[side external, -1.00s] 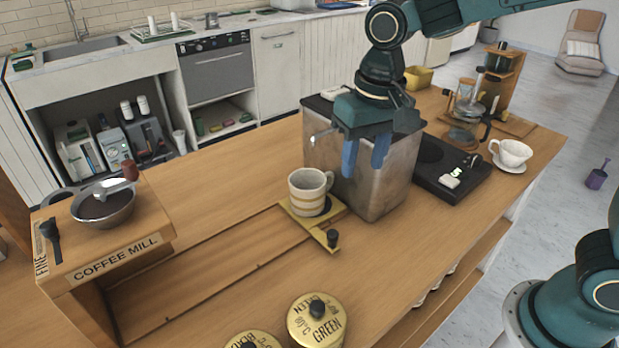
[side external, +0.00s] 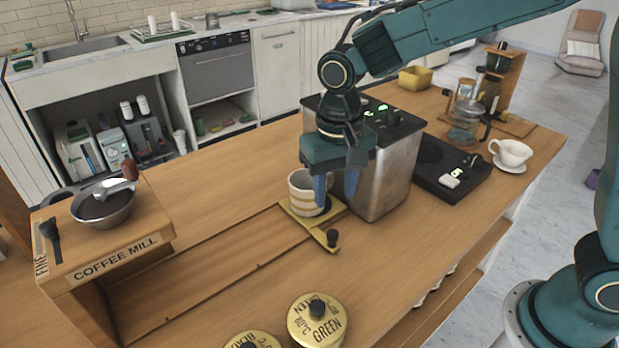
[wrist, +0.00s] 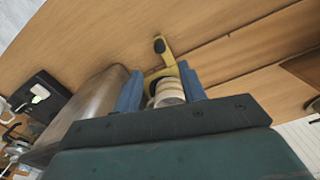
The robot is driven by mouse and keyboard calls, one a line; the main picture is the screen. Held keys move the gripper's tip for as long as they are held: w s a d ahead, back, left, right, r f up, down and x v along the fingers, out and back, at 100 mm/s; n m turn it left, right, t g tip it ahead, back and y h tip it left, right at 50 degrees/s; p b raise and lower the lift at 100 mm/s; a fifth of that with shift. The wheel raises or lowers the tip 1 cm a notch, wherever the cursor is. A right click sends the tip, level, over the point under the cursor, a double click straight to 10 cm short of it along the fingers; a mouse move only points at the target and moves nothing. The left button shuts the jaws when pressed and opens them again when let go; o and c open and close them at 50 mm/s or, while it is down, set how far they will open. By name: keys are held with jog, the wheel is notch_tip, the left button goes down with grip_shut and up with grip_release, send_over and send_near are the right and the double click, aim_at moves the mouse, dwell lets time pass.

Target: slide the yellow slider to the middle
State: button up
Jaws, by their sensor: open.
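The yellow slider (side external: 322,236) lies at the right end of its track in the wooden counter, with a black knob (side external: 332,239) at its front end. A striped cream mug (side external: 302,190) stands on the slider's plate. My gripper (side external: 335,192) is open, its blue fingers pointing down beside the mug and partly hiding it in the side view. In the wrist view, the slider (wrist: 168,56) and its knob show beyond the mug (wrist: 167,92), which appears between the fingers (wrist: 160,92). I cannot tell whether they touch the mug.
A metal machine (side external: 385,175) stands close to the right of my gripper. The coffee mill (side external: 105,215) is at the left end, and gold lidded tins (side external: 317,322) stand at the front. The track (side external: 200,275) left of the slider is clear.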

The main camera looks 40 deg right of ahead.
aim_at(332, 232)
notch_tip(332, 232, down, 11)
jog(key=shift+f, duration=0.1)
dwell(0.4)
grip_shut()
